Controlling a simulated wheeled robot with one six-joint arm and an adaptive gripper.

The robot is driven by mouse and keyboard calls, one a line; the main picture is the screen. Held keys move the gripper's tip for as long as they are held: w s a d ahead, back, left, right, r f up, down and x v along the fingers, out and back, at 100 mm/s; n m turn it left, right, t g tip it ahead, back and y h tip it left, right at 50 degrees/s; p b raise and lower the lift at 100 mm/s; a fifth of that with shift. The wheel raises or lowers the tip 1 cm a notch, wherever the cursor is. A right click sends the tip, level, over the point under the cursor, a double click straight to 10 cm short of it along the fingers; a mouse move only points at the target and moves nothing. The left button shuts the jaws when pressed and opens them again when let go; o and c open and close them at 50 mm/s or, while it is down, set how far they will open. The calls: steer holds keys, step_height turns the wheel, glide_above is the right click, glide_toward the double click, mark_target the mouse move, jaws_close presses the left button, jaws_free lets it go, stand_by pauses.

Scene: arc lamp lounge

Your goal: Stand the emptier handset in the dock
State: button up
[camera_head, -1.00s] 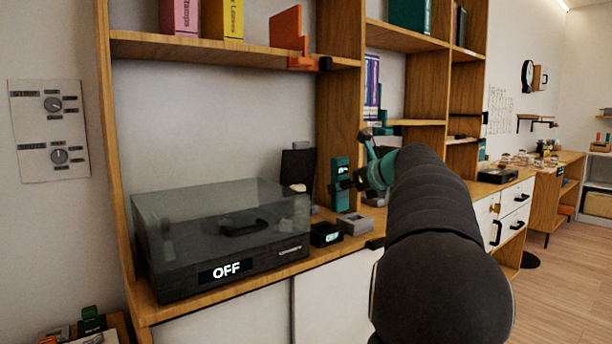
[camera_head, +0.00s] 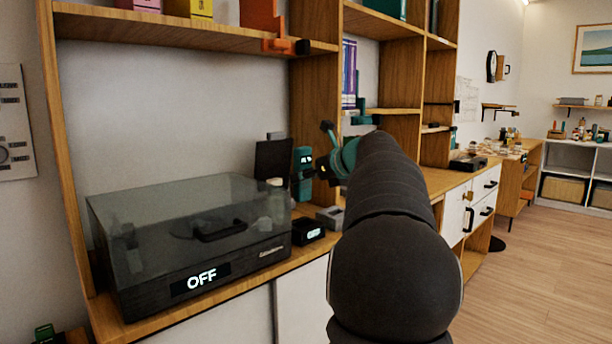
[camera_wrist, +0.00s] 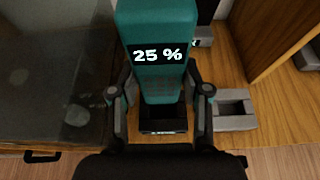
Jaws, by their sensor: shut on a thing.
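A teal handset (camera_wrist: 160,65), its screen reading 25 %, is held upright between the two fingers of my gripper (camera_wrist: 160,97). In the head view the handset (camera_head: 303,172) stands up in my gripper (camera_head: 318,172) above the cabinet top. A small black box (camera_head: 308,231) with a lit display sits below it; in the wrist view a black box (camera_wrist: 163,124) shows just under the handset's lower end. I cannot tell whether they touch. A grey slotted block (camera_wrist: 234,109) sits to the right, empty. I cannot tell which of the two is the dock.
A turntable (camera_head: 195,245) with a clear lid and an OFF display fills the left of the wooden cabinet top. A dark panel (camera_head: 273,160) stands behind. Another small lit display (camera_wrist: 203,38) shows behind the handset. A shelf upright rises to the right.

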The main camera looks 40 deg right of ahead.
mark_target(306, 195)
steer(key=shift+f+b, duration=1.45)
steer(key=shift+f, duration=1.05)
steer(key=shift+p, duration=1)
steer(key=shift+f+b, duration=1.15)
steer(key=shift+f, duration=0.9)
steer(key=o, duration=1.4)
steer(key=shift+s+r, duration=0.1)
steer(key=shift+s, duration=0.05)
steer(key=v, duration=1.1)
steer(key=shift+s, duration=0.4)
steer(key=shift+r, duration=0.1)
